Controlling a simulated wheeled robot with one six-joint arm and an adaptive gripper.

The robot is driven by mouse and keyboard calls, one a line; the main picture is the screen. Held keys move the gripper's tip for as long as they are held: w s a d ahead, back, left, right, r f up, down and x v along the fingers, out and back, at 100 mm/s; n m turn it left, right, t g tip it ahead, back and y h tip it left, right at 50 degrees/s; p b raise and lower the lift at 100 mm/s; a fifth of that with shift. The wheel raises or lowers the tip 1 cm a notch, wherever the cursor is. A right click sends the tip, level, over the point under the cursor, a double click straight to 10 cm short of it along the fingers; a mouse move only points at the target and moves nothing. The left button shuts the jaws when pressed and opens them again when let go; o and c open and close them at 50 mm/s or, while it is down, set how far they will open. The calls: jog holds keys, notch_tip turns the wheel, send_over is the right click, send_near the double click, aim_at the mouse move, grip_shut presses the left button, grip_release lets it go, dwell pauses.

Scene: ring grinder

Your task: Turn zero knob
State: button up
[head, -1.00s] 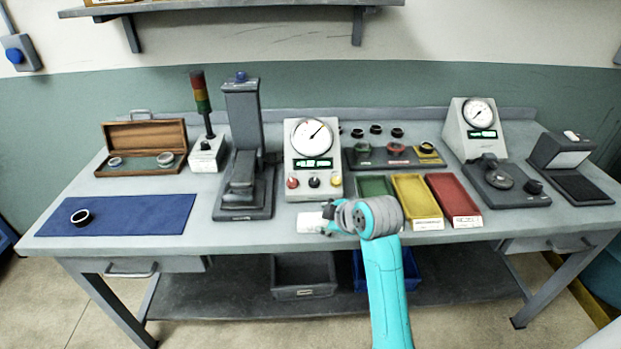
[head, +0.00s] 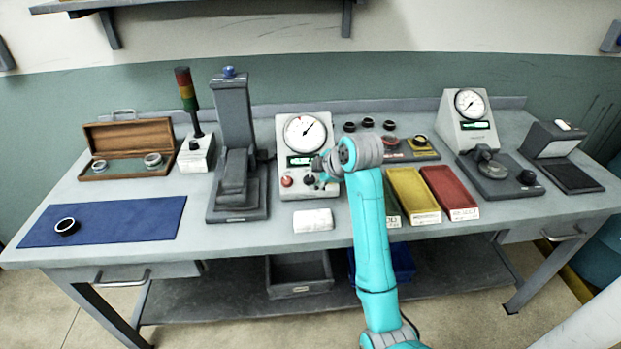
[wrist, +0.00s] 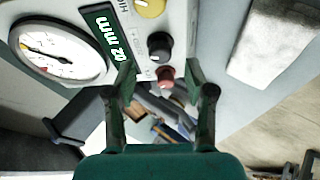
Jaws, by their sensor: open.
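The grey gauge box (head: 304,150) stands mid-table with a round white dial, a green digital display and a row of knobs. A red knob (head: 287,181) and a black knob (head: 309,180) show in the head view; my arm hides the yellow one there. The wrist view shows the black knob (wrist: 158,46), red knob (wrist: 166,75) and part of the yellow knob (wrist: 150,6). No contact shows.
A white block (head: 313,220) lies before the gauge box. A press (head: 236,150) stands to its left. Yellow (head: 413,190) and red (head: 449,188) trays lie to the right, with a second dial gauge (head: 466,120) beyond.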

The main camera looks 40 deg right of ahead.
aim_at(310, 179)
jog(key=shift+x, duration=2.1)
grip_shut()
